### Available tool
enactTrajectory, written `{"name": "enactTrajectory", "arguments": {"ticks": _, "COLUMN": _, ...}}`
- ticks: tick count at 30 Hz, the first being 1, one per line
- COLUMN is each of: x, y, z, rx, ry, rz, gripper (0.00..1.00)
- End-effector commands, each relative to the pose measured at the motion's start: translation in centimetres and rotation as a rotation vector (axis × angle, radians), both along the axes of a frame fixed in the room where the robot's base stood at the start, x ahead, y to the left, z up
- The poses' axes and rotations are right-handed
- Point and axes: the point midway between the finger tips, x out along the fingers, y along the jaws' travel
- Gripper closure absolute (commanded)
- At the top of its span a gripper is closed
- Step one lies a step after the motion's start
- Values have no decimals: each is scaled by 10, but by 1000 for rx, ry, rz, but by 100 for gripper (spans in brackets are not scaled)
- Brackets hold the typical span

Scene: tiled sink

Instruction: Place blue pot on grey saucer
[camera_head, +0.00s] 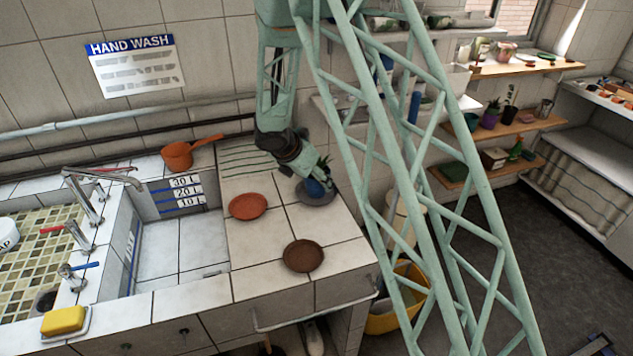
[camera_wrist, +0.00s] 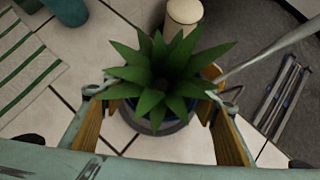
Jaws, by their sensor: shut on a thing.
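The blue pot (camera_head: 314,187) holds a spiky green plant (camera_wrist: 165,78), whose leaves hide most of the pot in the wrist view. My gripper (camera_head: 312,179) is shut on the blue pot, with one wood-coloured finger on each side of it in the wrist view (camera_wrist: 158,108). The grey saucer (camera_head: 325,198) lies on the tiled counter directly under the pot, and its rim shows below the pot in the wrist view (camera_wrist: 150,126). The pot looks upright. I cannot tell whether its base touches the saucer.
A terracotta saucer (camera_head: 248,206) and a brown saucer (camera_head: 303,256) lie on the counter nearby. An orange saucepan (camera_head: 178,156) stands behind the sink basin. A striped cloth (camera_head: 243,157) lies at the back. The counter's right edge is close to the grey saucer.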

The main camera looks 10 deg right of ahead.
Motion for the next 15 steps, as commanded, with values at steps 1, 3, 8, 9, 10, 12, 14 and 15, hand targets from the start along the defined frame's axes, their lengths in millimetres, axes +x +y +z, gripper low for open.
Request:
{"name": "enactTrajectory", "arguments": {"ticks": 1, "x": 0, "y": 0, "z": 1, "rx": -1, "ry": -1, "rz": 0, "gripper": 67}}
{"name": "enactTrajectory", "arguments": {"ticks": 3, "x": 0, "y": 0, "z": 0, "rx": -1, "ry": -1, "rz": 0, "gripper": 67}}
{"name": "enactTrajectory", "arguments": {"ticks": 8, "x": 0, "y": 0, "z": -3, "rx": -1, "ry": -1, "rz": 0, "gripper": 67}}
{"name": "enactTrajectory", "arguments": {"ticks": 9, "x": 0, "y": 0, "z": -4, "rx": 0, "ry": 0, "rz": 0, "gripper": 49}}
{"name": "enactTrajectory", "arguments": {"ticks": 10, "x": 0, "y": 0, "z": -4, "rx": 0, "ry": 0, "rz": 0, "gripper": 46}}
{"name": "enactTrajectory", "arguments": {"ticks": 12, "x": 0, "y": 0, "z": -3, "rx": 0, "ry": 0, "rz": 0, "gripper": 40}}
{"name": "enactTrajectory", "arguments": {"ticks": 14, "x": 0, "y": 0, "z": -3, "rx": 0, "ry": 0, "rz": 0, "gripper": 35}}
{"name": "enactTrajectory", "arguments": {"ticks": 15, "x": 0, "y": 0, "z": -3, "rx": 0, "ry": 0, "rz": 0, "gripper": 34}}
